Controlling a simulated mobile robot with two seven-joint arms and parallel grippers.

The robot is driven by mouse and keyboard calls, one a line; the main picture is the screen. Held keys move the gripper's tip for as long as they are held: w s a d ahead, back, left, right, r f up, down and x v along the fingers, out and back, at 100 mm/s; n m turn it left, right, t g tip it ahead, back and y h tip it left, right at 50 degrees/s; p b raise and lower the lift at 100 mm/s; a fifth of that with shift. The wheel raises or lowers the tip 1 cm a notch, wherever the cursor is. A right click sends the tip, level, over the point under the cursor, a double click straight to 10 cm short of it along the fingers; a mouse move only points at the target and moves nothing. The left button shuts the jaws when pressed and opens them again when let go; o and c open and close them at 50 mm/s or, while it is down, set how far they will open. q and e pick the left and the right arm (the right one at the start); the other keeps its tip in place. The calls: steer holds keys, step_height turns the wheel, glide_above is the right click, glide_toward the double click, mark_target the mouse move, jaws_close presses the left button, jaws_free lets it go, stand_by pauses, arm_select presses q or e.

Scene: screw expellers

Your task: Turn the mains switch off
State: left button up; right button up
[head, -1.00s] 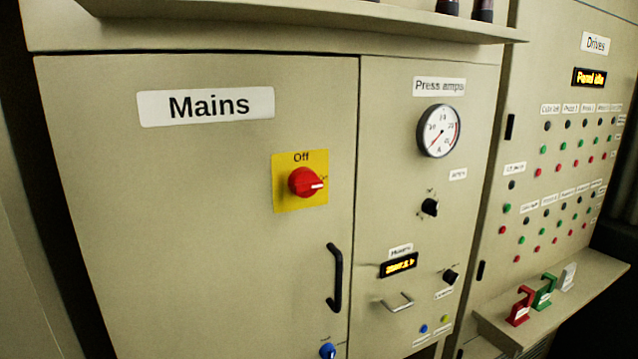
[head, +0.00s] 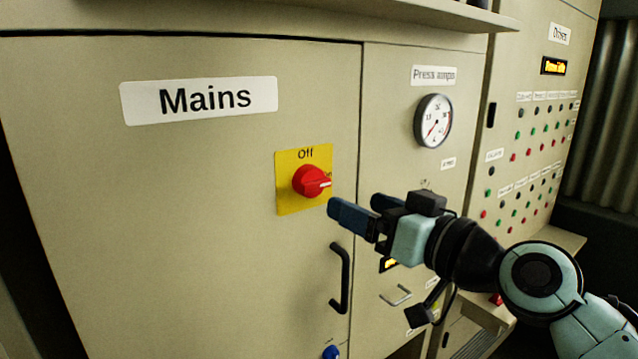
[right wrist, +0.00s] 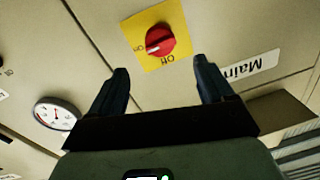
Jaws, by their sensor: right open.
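The mains switch (head: 311,181) is a red rotary knob on a yellow plate (head: 289,200) marked "Off" at the top. It sits on the cabinet door under the "Mains" label (head: 200,99). Its white pointer mark points right, away from "Off". My right gripper (head: 352,206) is open and empty, just right of and below the knob, apart from it in the picture. In the right wrist view the knob (right wrist: 160,40) shows upside down, beyond and between the two open fingertips (right wrist: 161,75). My left gripper is not in view.
A black door handle (head: 340,278) and a blue knob (head: 331,352) are below the switch. A round gauge (head: 433,121) is on the panel to the right. A shelf (head: 400,14) juts out above.

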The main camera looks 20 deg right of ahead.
mark_target(319, 187)
steer(key=p+x, duration=0.3)
steer(key=x, duration=0.7)
steer(key=shift+w, duration=0.1)
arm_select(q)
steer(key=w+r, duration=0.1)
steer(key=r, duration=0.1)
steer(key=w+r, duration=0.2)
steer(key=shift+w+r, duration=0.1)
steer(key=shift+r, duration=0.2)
arm_select(e)
steer(key=shift+f, duration=0.1)
steer(key=shift+c, duration=0.4)
steer(key=c, duration=1.4)
steer(key=shift+o, duration=0.2)
